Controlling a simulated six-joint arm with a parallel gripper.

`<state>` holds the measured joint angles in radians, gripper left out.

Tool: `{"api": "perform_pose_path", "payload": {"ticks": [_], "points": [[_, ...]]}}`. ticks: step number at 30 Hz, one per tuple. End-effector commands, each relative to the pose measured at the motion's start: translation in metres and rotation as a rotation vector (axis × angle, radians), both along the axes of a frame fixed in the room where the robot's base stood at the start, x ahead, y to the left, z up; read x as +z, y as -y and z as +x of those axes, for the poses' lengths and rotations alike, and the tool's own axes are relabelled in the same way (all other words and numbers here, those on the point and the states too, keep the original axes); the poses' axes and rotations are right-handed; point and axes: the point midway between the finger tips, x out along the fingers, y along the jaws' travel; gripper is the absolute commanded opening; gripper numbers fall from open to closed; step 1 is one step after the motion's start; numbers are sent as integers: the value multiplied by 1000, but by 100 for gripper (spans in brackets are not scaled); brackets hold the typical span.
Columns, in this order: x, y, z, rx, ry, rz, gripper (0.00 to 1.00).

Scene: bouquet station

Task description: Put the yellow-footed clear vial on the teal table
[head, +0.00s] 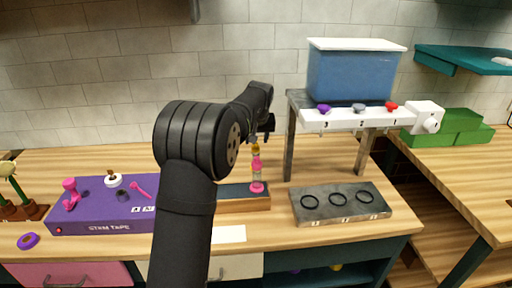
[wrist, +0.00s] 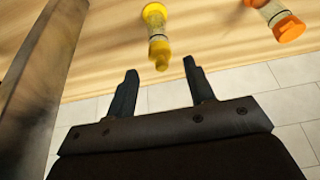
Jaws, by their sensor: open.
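The yellow-footed clear vial (wrist: 157,35) shows in the wrist view, its yellow foot away from me and its narrow yellow end close to my fingertips. My gripper (wrist: 160,70) is open, with that end just beyond and between its fingers; I see no contact. In the head view my gripper (head: 268,125) is above the workbench, and a yellow part (head: 255,147) shows just below it, behind a pink-footed vial (head: 257,186). A raised teal surface (head: 470,58) is at the upper right, apart from the workbench.
An orange-ended vial (wrist: 285,25) lies to the right in the wrist view. A stand with a blue tank (head: 350,75) and knobs is right of my gripper. A grey block with black rings (head: 340,202) and a purple stem tape box (head: 105,205) flank the dark-topped wooden block (head: 240,203).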

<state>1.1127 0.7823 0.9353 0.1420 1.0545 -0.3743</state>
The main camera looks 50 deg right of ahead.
Motion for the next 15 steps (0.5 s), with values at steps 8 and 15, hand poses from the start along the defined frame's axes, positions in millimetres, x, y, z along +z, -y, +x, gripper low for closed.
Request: {"api": "perform_pose_path", "payload": {"ticks": [8, 15], "points": [[28, -8, -8, 0, 0, -1, 49], [30, -9, -9, 0, 0, 0, 49]]}}
